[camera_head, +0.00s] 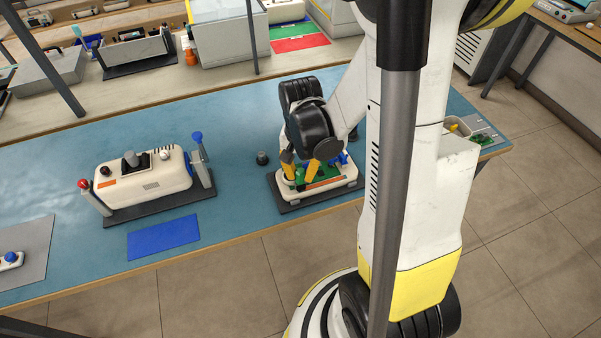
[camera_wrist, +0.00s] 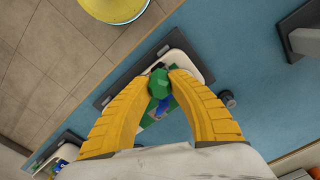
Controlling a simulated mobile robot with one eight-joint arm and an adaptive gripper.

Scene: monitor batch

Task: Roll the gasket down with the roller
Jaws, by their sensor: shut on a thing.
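An open white housing (camera_head: 347,191) stands on a dark base on the blue table at centre right, with a green board and an orange strip in it. My gripper (camera_head: 300,178) reaches down over it, its yellow fingers partly covering it. In the wrist view my gripper (camera_wrist: 160,80) is shut on a green-topped piece (camera_wrist: 158,87), which looks like the roller's grip. A blue part shows just behind it. The fingers hide the roller's lower end, so I cannot tell whether it touches the housing. I cannot make out the gasket clearly.
A closed white device (camera_head: 150,186) with knobs stands on a dark base to the left. A flat blue mat (camera_head: 163,237) lies in front of it. A small black knob (camera_head: 262,158) stands beside the housing. A bin with green and yellow pieces (camera_head: 480,139) is at the right end.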

